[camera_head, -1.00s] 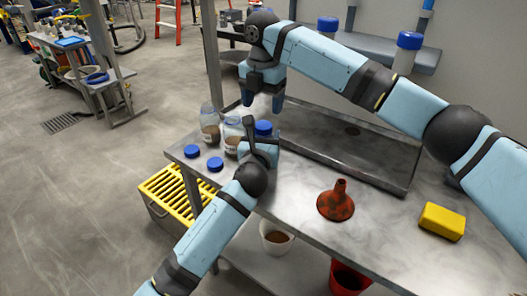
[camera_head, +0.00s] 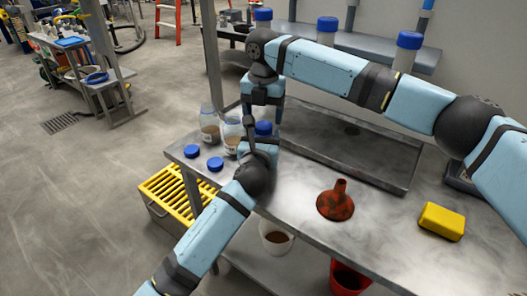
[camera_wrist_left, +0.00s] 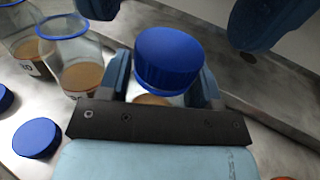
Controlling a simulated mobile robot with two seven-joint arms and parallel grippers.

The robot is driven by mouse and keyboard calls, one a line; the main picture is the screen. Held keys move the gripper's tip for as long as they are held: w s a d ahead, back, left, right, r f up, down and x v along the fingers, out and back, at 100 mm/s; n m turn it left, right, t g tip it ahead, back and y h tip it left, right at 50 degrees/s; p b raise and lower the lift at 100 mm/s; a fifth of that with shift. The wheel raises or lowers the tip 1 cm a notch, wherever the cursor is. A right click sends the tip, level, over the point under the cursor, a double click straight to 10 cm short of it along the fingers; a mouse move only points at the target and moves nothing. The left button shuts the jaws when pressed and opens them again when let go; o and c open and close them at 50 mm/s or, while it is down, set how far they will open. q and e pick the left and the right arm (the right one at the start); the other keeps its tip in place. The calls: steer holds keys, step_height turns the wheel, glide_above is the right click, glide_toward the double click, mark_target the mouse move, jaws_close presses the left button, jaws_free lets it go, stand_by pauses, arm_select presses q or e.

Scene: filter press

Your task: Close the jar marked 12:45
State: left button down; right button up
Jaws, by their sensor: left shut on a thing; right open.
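A clear jar with a blue cap (camera_head: 263,128) on top stands at the left end of the steel table. In the left wrist view its blue cap (camera_wrist_left: 168,57) sits level on the jar, with brown contents just visible below. My left gripper (camera_wrist_left: 164,82) is shut on this jar, one finger on each side below the cap. My right gripper (camera_head: 262,114) points down just above the cap, open, its fingers apart on either side in the left wrist view. The label of the held jar is hidden, so I cannot read its time. Whether the cap is tight cannot be told.
Two uncapped jars with brown contents (camera_head: 210,128) (camera_head: 232,134) stand left of the held jar. Two loose blue caps (camera_head: 192,151) (camera_head: 215,164) lie before them. A red funnel (camera_head: 337,203) and yellow sponge (camera_head: 442,221) are to the right. A raised steel tray (camera_head: 350,160) lies behind.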

steer(key=shift+f, duration=1.4)
steer(key=shift+c, duration=0.3)
steer(key=c, duration=0.9)
steer(key=m, duration=0.6)
steer(key=shift+m, duration=0.3)
steer(key=shift+c, duration=0.2)
steer(key=o, duration=1)
